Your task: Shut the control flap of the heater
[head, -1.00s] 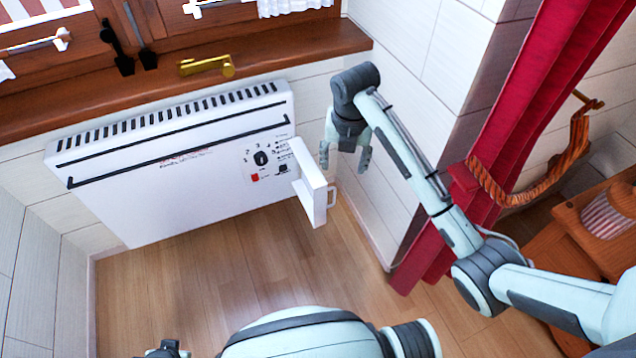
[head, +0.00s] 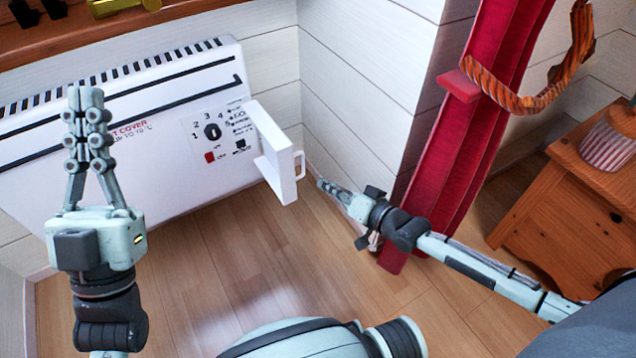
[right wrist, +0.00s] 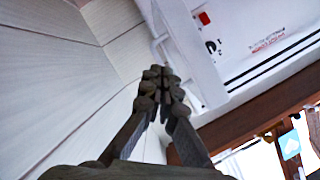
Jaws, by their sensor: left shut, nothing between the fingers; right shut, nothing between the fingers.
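The white heater (head: 165,170) hangs on the wall below the window sill, with a dial and red switch on its front. Its control flap (head: 278,165) stands open at the right end, sticking out toward me, with a small loop handle (head: 300,164). My left gripper (head: 86,95) is shut and empty, raised in front of the heater's left part and hiding some of it. My right gripper (head: 322,185) is shut and empty, just right of the flap and apart from it. In the right wrist view its closed fingertips (right wrist: 160,77) overlap the flap (right wrist: 188,55); contact cannot be told.
A white wall corner (head: 350,90) stands right of the heater. A red curtain (head: 470,130) with an orange rope (head: 500,95) hangs beyond my right arm. A wooden cabinet (head: 560,200) is at the right. The wooden floor (head: 225,240) below the heater is clear.

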